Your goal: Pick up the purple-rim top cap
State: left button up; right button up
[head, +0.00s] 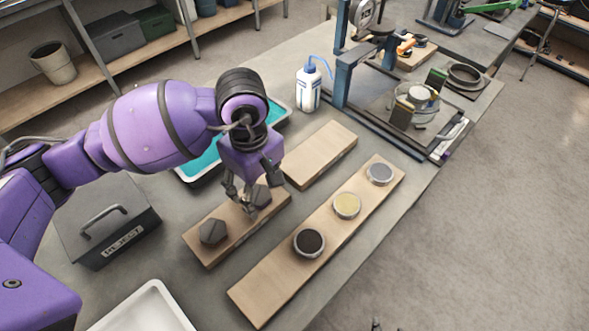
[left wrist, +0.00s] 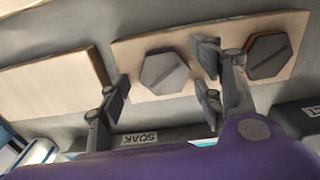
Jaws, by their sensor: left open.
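Two dark grey hexagonal caps sit on a short wooden board (head: 210,258). One cap (head: 258,195) is under my left gripper (head: 252,192); the other cap (head: 213,232) is nearer the board's left end. In the left wrist view, my left gripper (left wrist: 163,86) is open, its fingers on either side of the first cap (left wrist: 165,73), not closed on it. The second cap (left wrist: 268,55), with a reddish-brown edge, is just beyond the right finger. Small dark tips at the head view's bottom edge may be my right gripper (head: 376,324).
A long board (head: 262,292) holds three round silver-rimmed pieces with black, yellow and grey tops. A bare board (head: 322,153), a REJECT box (head: 105,222), a blue-filled tray (head: 205,164), a white tray (head: 145,312) and a bottle (head: 308,90) stand around.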

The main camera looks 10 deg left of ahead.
pick_arm(q)
jog(key=shift+f, duration=0.1)
jog(key=shift+c, duration=0.5)
jog(key=c, duration=1.4)
jog(key=shift+o, duration=0.2)
